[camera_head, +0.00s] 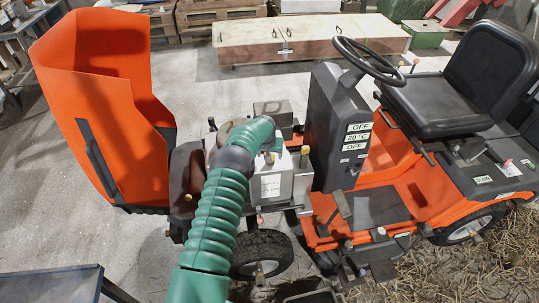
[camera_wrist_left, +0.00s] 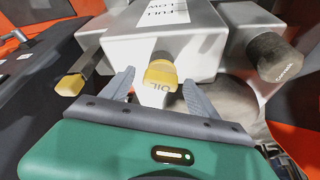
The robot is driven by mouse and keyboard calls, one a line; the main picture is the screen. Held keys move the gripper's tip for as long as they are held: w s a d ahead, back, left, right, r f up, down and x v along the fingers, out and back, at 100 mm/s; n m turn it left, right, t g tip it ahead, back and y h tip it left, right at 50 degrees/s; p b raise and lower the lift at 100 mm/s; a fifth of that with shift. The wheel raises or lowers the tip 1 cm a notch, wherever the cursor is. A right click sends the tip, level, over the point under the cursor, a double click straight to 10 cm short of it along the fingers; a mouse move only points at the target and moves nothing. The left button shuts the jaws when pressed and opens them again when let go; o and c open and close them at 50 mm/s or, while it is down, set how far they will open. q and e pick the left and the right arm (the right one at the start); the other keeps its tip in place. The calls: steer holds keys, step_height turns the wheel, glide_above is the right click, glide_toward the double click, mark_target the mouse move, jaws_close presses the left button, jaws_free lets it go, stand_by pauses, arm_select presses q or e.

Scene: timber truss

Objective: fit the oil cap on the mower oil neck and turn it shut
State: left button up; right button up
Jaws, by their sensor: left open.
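In the left wrist view, the yellow oil cap (camera_wrist_left: 160,76), marked OIL, is at the front of the grey engine block (camera_wrist_left: 165,42). My left gripper (camera_wrist_left: 155,90) is open, with one finger on each side of the cap and visible gaps to it. A darker round part shows directly behind the cap. I cannot tell whether the cap is seated on the neck, which is hidden. In the head view, my green left arm reaches to the engine block (camera_head: 272,184) and hides most of the gripper and the cap. My right gripper is not in view.
A yellow-tipped handle (camera_wrist_left: 70,84) sticks out left of the cap, and a dark round cap (camera_wrist_left: 274,57) stands to the right. The orange hood (camera_head: 105,120) is raised on the left. The steering console (camera_head: 338,125) stands close to the right of the engine.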

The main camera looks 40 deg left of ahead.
arm_select(q)
steer(key=shift+c, duration=0.4)
jaws_close()
steer(key=shift+f+m+h+b, duration=0.2)
steer(key=shift+m+h+b, duration=0.6)
steer(key=shift+m, duration=0.9)
steer(key=shift+c, duration=2.2)
jaws_free()
steer(key=shift+r+m+t+b, duration=0.1)
steer(key=shift+m+t+b, duration=0.2)
steer(key=o, duration=0.5)
steer(key=shift+r, duration=0.15)
steer(key=shift+o, duration=0.2)
steer(key=shift+o, duration=1.4)
